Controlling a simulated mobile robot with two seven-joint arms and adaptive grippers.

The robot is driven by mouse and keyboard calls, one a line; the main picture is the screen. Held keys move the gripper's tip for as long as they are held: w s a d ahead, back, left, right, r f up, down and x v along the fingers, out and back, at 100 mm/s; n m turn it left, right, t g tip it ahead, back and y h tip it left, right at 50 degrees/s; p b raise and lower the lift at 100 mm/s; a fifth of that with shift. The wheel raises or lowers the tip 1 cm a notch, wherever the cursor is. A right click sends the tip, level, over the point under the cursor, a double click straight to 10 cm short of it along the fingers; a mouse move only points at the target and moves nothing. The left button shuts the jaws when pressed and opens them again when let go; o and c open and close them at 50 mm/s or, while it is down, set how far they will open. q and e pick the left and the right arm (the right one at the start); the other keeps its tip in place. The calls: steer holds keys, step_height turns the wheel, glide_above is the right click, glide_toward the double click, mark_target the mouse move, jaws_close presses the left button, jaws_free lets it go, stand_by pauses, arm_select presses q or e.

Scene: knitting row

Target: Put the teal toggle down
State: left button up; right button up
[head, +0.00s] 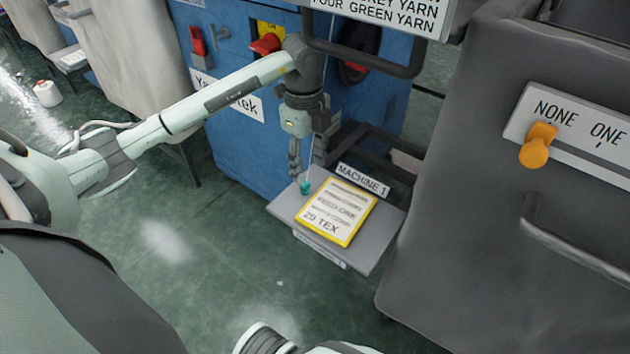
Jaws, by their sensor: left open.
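The small teal toggle (305,188) is at the back left edge of the grey shelf marked MACHINE 1 (365,255). A thin pale line, like a cord, runs up from it past my gripper. My left gripper (306,168) points down just above the toggle, with its fingers open. I cannot tell whether a finger touches the toggle, or whether the toggle rests on the shelf or hangs. My right gripper is not in view.
A blue machine (235,150) with a red knob (266,43) stands behind. A dark grey cabinet (455,200) with an orange knob (536,150) is at right. Green floor in front is mostly clear.

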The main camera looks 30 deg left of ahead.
mark_target(305, 188)
arm_select(q)
steer(key=shift+a+f, duration=0.15)
steer(key=shift+a, duration=0.35)
steer(key=f, duration=0.7)
steer(key=shift+w+a+f+b, duration=0.15)
steer(key=shift+w+a+b, duration=0.2)
steer(key=shift+w+b, duration=0.05)
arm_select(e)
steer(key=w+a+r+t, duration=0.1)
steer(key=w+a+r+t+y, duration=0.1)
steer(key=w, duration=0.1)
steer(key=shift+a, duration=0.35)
arm_select(q)
steer(key=c, duration=0.9)
steer(key=shift+o, duration=0.2)
